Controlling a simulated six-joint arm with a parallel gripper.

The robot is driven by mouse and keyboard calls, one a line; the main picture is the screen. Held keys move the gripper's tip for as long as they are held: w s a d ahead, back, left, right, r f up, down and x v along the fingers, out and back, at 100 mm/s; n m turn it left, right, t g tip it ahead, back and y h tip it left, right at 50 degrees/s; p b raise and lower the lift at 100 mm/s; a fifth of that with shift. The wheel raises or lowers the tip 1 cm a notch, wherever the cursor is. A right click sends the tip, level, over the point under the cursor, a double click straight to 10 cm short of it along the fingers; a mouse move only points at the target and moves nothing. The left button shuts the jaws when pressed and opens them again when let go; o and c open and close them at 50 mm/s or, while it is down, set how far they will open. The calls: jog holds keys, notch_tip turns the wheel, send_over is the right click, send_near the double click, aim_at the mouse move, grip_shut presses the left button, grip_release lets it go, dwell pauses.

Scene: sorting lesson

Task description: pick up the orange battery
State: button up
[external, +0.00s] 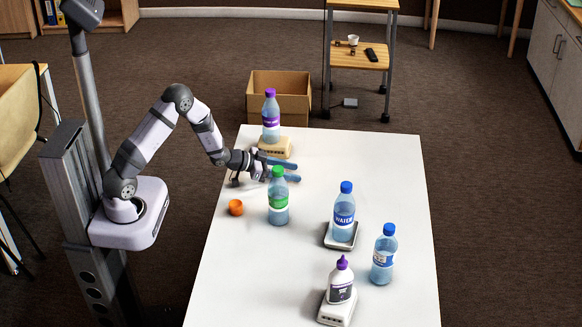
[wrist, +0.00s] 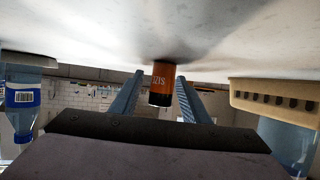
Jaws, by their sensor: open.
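The orange battery (wrist: 161,78), orange with a black end, stands upright on the white table in the wrist view, where the picture is upside down. My gripper (external: 297,172) is low over the table's far left part, its two blue fingers apart and pointing right. In the wrist view the fingers lie on either side of the battery, with gaps visible at both sides. I cannot make out the battery in the external view.
A green-capped bottle (external: 278,200) stands just in front of my gripper. A purple-capped bottle (external: 270,118) is on a tan scale (external: 276,147) behind it. A small orange round item (external: 236,207) lies left. Blue-capped bottles (external: 343,215) (external: 384,258) and a white bottle (external: 341,286) stand nearer. The far right is clear.

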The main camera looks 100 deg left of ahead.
jog(key=shift+c, duration=0.4)
grip_shut()
jog(key=shift+r, duration=0.1)
notch_tip(320, 180, up, 10)
jog(key=p, duration=0.1)
